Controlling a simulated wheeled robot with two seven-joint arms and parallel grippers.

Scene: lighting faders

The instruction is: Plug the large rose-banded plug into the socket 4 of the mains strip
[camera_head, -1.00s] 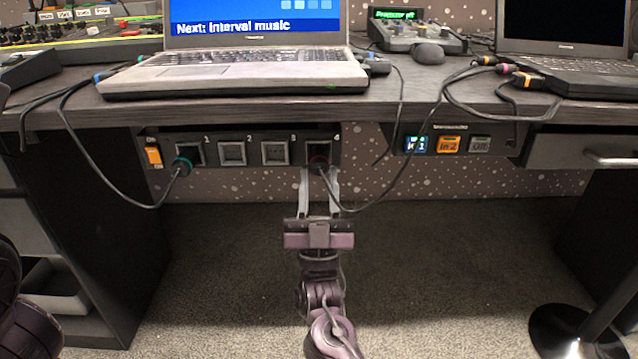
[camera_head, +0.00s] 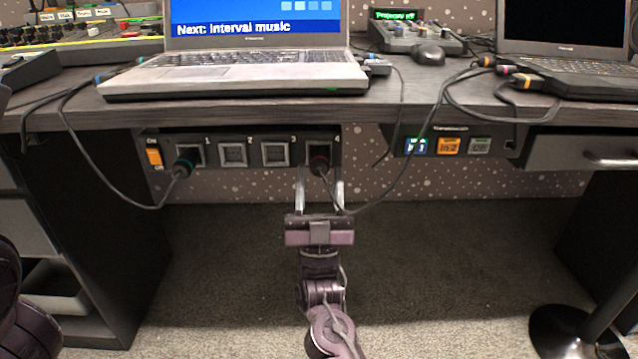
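The large plug with the rose band (camera_head: 318,164) sits at socket 4 (camera_head: 319,148), the rightmost socket of the mains strip (camera_head: 215,138) under the desk edge. Its dark cable runs down and to the right. It appears seated in the socket; the exact depth cannot be told from here. My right gripper (camera_head: 320,176) is just below and in front, its two pale fingers spread on either side of the plug with gaps showing. My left gripper is out of view; only part of my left arm shows at the lower left edge.
A teal-banded plug (camera_head: 184,163) sits in socket 1. Sockets 2 (camera_head: 232,153) and 3 (camera_head: 275,153) are empty. An orange switch (camera_head: 154,157) is at the strip's left end. A button panel (camera_head: 449,145) hangs to the right. The desk edge (camera_head: 240,113) overhangs the strip.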

